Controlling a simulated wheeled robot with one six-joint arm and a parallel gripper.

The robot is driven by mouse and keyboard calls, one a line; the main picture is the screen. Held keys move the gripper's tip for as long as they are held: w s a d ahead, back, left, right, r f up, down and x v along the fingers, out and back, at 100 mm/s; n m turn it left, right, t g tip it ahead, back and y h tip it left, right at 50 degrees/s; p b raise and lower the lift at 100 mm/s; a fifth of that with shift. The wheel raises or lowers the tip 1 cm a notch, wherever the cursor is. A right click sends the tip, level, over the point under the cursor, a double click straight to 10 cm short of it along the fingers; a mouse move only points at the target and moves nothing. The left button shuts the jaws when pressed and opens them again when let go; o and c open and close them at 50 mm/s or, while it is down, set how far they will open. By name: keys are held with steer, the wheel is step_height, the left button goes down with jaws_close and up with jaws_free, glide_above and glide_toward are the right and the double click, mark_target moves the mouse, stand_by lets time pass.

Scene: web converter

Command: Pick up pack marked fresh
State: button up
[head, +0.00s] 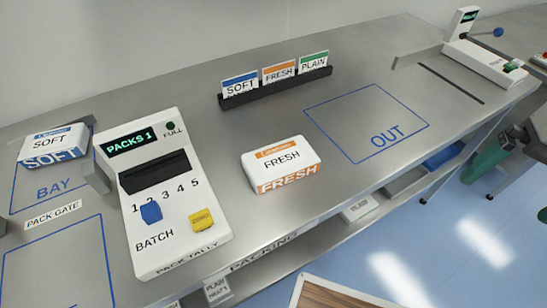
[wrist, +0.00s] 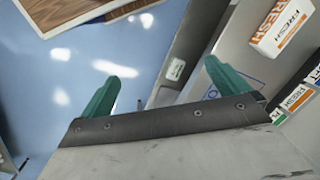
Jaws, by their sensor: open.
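The pack marked FRESH (head: 281,164) is a white block with orange bands. It lies on the steel bench, right of the pack tally machine, and shows at the upper right of the wrist view (wrist: 284,28). My gripper (wrist: 160,66) has two green fingers spread wide with nothing between them. In the head view, its green fingers show at the right edge, off the bench's front edge and well away from the pack.
A pack marked SOFT (head: 55,142) sits at the left by the bay. The pack tally machine (head: 180,245) stands left of the FRESH pack. A black card rack (head: 276,88) stands behind it. The blue OUT outline (head: 365,118) is empty. A white lever device (head: 485,60) stands far right.

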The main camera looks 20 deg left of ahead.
steer(key=w+a+f+m+g+y, duration=0.2)
steer(key=w+a+g, duration=0.15)
steer(key=a, duration=0.45)
steer(key=w+a+f+m+g+y, duration=0.1)
steer(key=w+a+f+g+y, duration=0.15)
steer(key=w+a, duration=0.35)
steer(key=m+g+y, duration=0.3)
steer(key=m, duration=0.2)
glide_toward(291, 153)
steer(key=shift+s+a+f, duration=0.45)
steer(key=shift+s+f, duration=0.2)
steer(key=shift+s, duration=0.05)
steer(key=shift+a+f, duration=0.25)
steer(key=shift+a, duration=0.1)
steer(key=shift+x, duration=0.95)
steer(key=x, duration=0.5)
steer(key=shift+s+a+r, duration=0.25)
steer(key=shift+s, duration=0.15)
steer(key=c, duration=1.1)
